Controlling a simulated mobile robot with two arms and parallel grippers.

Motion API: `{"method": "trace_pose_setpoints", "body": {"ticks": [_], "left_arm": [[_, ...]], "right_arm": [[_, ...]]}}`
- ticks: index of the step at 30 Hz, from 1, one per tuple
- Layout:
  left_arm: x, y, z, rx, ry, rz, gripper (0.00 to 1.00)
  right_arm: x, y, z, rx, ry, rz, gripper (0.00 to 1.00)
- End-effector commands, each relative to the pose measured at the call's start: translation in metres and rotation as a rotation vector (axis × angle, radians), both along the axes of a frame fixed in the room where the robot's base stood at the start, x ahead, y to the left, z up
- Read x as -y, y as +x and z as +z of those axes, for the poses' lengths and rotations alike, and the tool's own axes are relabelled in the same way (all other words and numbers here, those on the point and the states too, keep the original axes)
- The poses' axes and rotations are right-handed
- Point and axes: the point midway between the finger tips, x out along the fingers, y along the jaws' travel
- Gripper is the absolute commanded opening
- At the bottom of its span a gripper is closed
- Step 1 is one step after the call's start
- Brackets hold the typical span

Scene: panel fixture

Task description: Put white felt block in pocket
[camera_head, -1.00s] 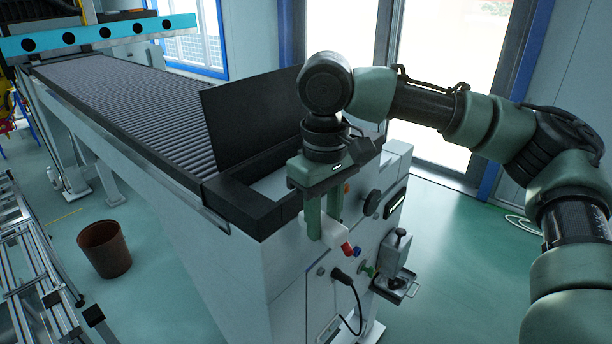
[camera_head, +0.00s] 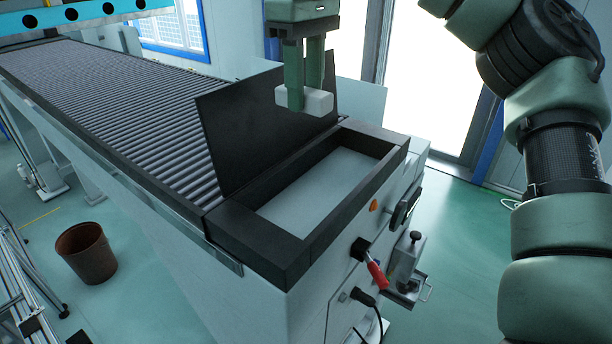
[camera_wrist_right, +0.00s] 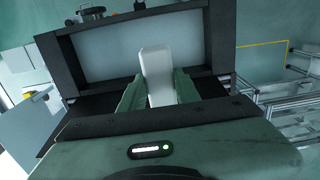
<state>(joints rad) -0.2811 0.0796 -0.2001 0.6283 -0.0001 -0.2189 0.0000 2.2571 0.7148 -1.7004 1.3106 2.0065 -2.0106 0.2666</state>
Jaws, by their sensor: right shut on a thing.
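The white felt block (camera_head: 318,101) is held between the fingers of my right gripper (camera_head: 304,100), which is shut on it. The gripper points down and holds the block in the air above the far side of the pocket. The block also shows in the right wrist view (camera_wrist_right: 157,75), between the green fingers (camera_wrist_right: 158,92). The pocket (camera_head: 325,185) is a rectangular recess with a pale floor and a dark frame on top of the panel fixture. It looks empty. It also shows in the right wrist view (camera_wrist_right: 110,55). My left gripper is not in view.
An upright dark plate (camera_head: 255,130) stands along the pocket's far left side, beside the roller conveyor (camera_head: 110,105). A red-handled lever (camera_head: 376,274), an orange button (camera_head: 373,206) and a small clamp-like device (camera_head: 408,265) are on the fixture's front. A brown bin (camera_head: 87,254) stands on the floor.

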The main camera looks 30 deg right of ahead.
Motion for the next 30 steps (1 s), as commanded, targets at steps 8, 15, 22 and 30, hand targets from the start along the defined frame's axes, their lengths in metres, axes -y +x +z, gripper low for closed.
{"method": "trace_pose_setpoints", "body": {"ticks": [8, 15, 22, 30], "left_arm": [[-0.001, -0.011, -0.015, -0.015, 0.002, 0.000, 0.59], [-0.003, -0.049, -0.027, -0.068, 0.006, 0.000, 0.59], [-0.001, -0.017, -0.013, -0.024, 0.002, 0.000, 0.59], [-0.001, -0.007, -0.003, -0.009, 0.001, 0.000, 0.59]], "right_arm": [[0.000, -0.001, -0.057, -0.006, 0.002, 0.002, 0.00], [0.000, -0.002, -0.116, -0.006, 0.003, 0.001, 0.00], [0.001, -0.003, -0.148, 0.000, 0.001, -0.003, 0.00], [0.001, -0.003, -0.178, -0.003, -0.001, -0.003, 0.00]]}}
